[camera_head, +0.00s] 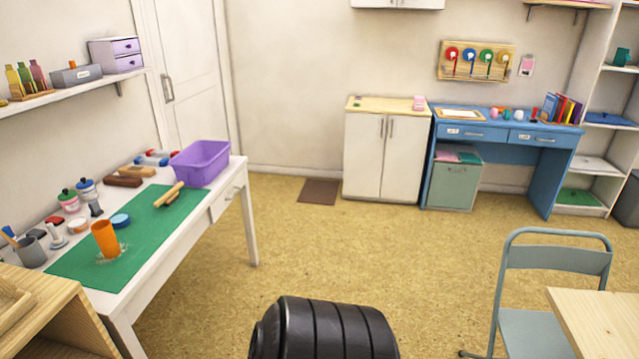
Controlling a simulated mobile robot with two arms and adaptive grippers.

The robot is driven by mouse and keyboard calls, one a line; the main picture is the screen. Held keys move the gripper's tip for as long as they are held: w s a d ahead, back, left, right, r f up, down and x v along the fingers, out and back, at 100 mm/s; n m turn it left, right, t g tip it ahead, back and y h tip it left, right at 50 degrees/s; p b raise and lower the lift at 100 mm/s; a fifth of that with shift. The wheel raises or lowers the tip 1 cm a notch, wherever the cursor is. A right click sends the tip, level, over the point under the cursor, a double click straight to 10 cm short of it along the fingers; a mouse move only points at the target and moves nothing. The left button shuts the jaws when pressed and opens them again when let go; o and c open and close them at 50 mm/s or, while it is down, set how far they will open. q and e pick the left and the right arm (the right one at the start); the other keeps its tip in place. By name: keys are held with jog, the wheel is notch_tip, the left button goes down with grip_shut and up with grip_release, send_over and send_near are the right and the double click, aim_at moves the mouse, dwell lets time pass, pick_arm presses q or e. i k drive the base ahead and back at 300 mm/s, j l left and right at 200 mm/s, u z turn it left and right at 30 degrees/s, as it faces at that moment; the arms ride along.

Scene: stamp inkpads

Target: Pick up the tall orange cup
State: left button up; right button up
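The tall orange cup (106,239) stands upright on the green mat (166,226) on the white table at the left. A pale, clear-looking patch (122,250) lies around its base. Nothing is touching the cup from above. Neither of my grippers shows in the head view. A black ribbed part of my own body is at the bottom middle.
Near the cup are a blue round lid (120,221), a grey cup (32,252) and several jars. A purple bin (201,163) stands at the table's far end. A wooden shelf unit (50,305) is at the near left. The floor (300,245) right of the table is clear.

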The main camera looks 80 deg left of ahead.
aim_at(103, 230)
jog(key=u, duration=4.35)
jog(key=i+l+u, duration=0.4)
jog(key=l+u, duration=0.2)
jog(key=i+l+u, duration=0.1)
jog(key=l+u, duration=0.25)
